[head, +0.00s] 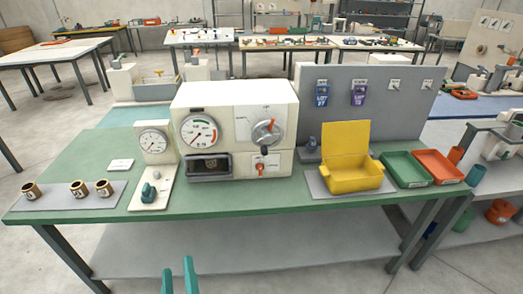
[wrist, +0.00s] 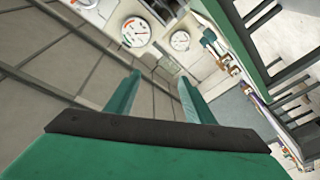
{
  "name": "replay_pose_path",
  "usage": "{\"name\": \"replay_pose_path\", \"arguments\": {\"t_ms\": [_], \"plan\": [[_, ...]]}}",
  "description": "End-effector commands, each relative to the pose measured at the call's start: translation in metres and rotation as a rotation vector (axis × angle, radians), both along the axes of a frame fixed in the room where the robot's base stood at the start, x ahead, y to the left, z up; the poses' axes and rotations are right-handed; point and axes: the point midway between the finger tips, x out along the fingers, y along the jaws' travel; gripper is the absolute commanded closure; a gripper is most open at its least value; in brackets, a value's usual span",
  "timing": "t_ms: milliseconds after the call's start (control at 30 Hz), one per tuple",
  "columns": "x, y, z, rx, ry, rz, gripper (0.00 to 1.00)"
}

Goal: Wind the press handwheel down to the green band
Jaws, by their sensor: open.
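The white machine box (head: 225,105) stands on the green bench. Its front has a large round gauge (head: 199,132) with coloured arcs, including green, and a grey round handwheel-like part (head: 266,132) with some red on it. An orange-red lever (head: 261,168) sits below. I cannot read the needle against the green. My gripper (head: 179,275) is open and empty, its teal fingers at the bottom edge, in front of the bench and apart from the machine. In the wrist view my gripper (wrist: 157,95) is also open, with the large gauge (wrist: 136,32) tilted beyond it.
Left of the box stand a smaller gauge (head: 152,141), a teal knob (head: 149,193) and brass-coloured cylinders (head: 78,189). On the right are an open yellow box (head: 352,180), a green tray (head: 407,168) and a red tray (head: 438,166). The bench's front strip (head: 240,205) is clear.

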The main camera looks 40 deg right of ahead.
Motion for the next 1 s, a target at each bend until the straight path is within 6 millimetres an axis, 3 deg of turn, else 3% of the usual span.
{"name": "replay_pose_path", "arguments": {"t_ms": [100, 300, 400, 500, 600, 800, 1000], "plan": [[-0.036, 0.031, -0.040, 0.160, 0.022, 0.052, 0.52], [-0.109, 0.065, -0.093, 0.380, 0.073, 0.122, 0.52], [-0.150, 0.072, -0.113, 0.467, 0.108, 0.157, 0.52], [-0.189, 0.075, -0.128, 0.539, 0.146, 0.194, 0.69], [-0.223, 0.071, -0.137, 0.592, 0.183, 0.228, 0.69], [-0.264, 0.060, -0.142, 0.654, 0.231, 0.278, 0.69], [-0.274, 0.055, -0.141, 0.672, 0.243, 0.294, 0.69]]}}
